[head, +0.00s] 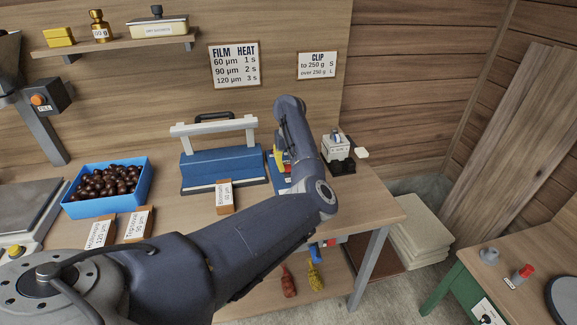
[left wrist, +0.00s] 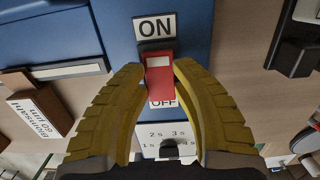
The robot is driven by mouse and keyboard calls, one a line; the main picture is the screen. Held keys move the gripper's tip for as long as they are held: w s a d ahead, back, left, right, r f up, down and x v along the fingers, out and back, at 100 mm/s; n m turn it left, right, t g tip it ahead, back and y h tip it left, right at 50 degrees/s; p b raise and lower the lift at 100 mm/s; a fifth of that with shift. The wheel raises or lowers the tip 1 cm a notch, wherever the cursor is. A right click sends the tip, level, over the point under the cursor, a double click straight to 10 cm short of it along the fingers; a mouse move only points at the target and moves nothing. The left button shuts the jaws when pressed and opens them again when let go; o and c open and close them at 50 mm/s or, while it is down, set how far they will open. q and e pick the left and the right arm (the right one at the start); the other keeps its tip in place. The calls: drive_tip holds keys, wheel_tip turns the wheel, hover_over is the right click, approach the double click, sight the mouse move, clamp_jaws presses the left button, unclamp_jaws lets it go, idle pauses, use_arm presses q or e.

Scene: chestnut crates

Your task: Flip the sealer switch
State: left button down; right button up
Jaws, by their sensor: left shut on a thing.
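The blue sealer (head: 215,168) with a pale bar across its top stands on the workbench. Its control box (head: 283,186) is at its right, mostly hidden by my left arm. In the left wrist view the red switch (left wrist: 160,82) with a pale band sits below the ON label (left wrist: 155,27) and partly covers the OFF label (left wrist: 163,104). My left gripper (left wrist: 161,71) has its yellow fingers on both sides of the switch, shut on it. In the head view the left gripper (head: 279,160) shows partly behind my arm. My right gripper is not in view.
A blue crate (head: 68,207) of chestnuts stands to the left. Small labelled blocks stand along the bench, one (head: 224,197) in front of the sealer. A white device (head: 335,147) is just right of my gripper. A timer dial (left wrist: 168,147) sits below the switch.

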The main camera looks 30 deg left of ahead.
sight(288, 167)
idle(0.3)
use_arm(q)
drive_tip(key=c, duration=1)
unclamp_jaws()
drive_tip(key=shift+c, duration=0.2)
drive_tip(key=shift+r, duration=0.1)
wheel_tip(288, 167, up, 12)
drive_tip(key=shift+s+d, duration=0.1)
